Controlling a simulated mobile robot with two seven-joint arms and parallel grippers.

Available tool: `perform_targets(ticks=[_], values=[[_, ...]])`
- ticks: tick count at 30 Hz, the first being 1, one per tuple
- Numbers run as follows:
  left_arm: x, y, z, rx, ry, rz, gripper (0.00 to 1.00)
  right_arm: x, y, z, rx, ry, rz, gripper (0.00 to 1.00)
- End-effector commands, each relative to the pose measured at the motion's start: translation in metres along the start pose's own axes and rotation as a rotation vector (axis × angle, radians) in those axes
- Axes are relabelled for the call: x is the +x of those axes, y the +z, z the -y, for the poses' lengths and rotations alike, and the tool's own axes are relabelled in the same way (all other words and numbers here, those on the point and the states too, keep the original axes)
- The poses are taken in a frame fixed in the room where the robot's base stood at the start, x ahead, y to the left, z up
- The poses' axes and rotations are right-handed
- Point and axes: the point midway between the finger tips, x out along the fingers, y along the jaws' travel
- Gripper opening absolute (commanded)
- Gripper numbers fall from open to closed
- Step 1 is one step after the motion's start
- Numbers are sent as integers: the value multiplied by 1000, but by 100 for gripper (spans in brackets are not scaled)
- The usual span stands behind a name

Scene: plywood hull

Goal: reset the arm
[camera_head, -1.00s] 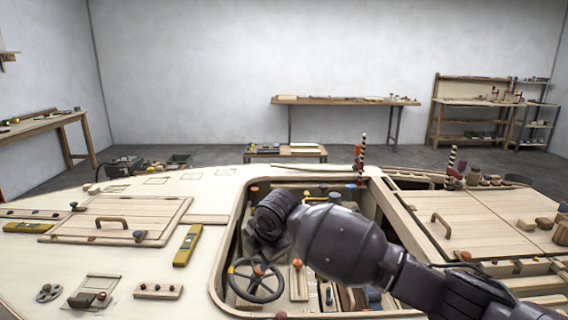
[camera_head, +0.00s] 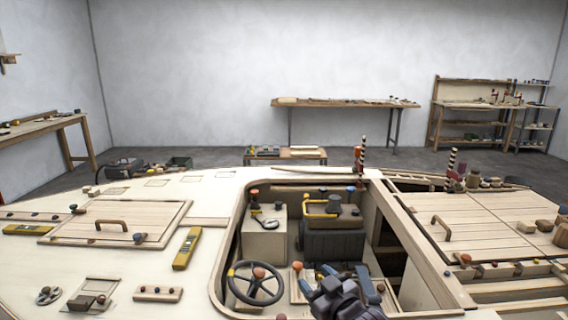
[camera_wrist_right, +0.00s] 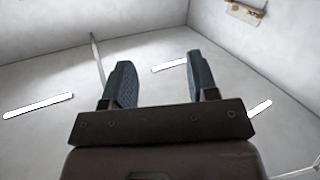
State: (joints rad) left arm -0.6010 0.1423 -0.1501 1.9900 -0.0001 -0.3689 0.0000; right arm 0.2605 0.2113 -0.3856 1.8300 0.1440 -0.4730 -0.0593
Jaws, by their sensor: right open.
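My right gripper (camera_head: 350,277) shows at the bottom of the head view, over the front part of the open cockpit well. Its two blue-grey fingers stand apart with nothing between them. In the right wrist view the same fingers (camera_wrist_right: 158,82) are spread and empty, with pale walls and bright light strips behind them. My left gripper is in neither view.
The cockpit well holds a steering wheel (camera_head: 256,283), a pale box (camera_head: 264,240) and a dark box (camera_head: 333,246). Striped posts (camera_head: 362,154) stand at its far edge. Yellow levels (camera_head: 187,248) and a handled hatch (camera_head: 118,222) lie on the left deck.

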Motion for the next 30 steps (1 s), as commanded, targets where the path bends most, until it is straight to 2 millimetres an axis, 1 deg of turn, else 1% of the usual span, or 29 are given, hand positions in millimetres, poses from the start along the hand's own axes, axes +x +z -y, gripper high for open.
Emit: perform_targets(ticks=[1,5,6,8,14,15,17,18,20,21,24,27,30], values=[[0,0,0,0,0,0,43,-15,16,-6,32,31,7,54],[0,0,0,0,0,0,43,-53,53,-21,87,111,30,54],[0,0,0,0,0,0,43,-65,64,-24,99,134,41,54],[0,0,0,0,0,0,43,-85,82,-30,111,168,63,54],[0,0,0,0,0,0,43,-155,145,-38,142,269,178,54],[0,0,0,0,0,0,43,-171,157,-38,150,286,207,54],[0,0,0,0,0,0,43,-194,177,-38,165,310,254,54],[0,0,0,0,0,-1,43,-210,190,-36,177,324,286,54],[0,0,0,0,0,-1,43,-235,208,-32,195,343,334,54],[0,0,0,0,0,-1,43,-250,220,-28,206,354,366,54],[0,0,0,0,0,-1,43,-284,246,-17,231,371,439,54],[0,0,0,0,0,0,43,-308,261,-6,249,377,490,54],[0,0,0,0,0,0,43,-323,270,1,259,379,520,54]])
